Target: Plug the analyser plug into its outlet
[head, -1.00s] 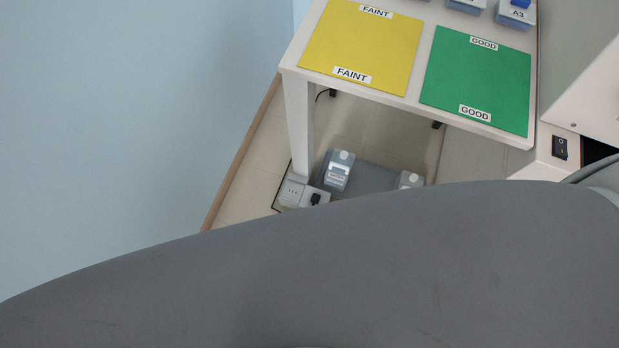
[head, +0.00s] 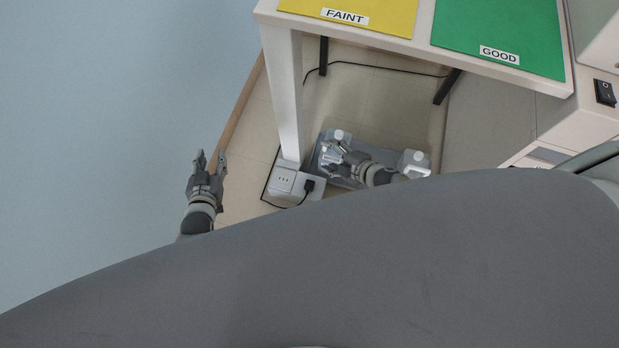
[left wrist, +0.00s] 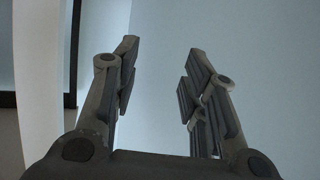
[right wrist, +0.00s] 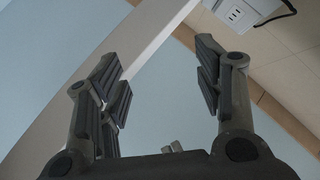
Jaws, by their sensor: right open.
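A pale outlet block (head: 283,180) lies on the floor at the foot of the table leg, with a socket face showing. A black plug (head: 309,185) with a black cable sits at its right part; I cannot tell whether this is the analyser plug. The block also shows at the top of the right wrist view (right wrist: 238,13). My right gripper (head: 335,158) is open over the grey floor unit, right of the block, with nothing between its fingers (right wrist: 165,85). My left gripper (head: 211,161) is open and empty near the wall, left of the block.
The table leg (head: 284,95) rises just behind the outlet block. A grey floor unit (head: 385,158) with pale end pieces lies to the right. The table top carries a yellow mat (head: 390,12) and a green mat (head: 500,30). A white cabinet (head: 575,125) stands at the right.

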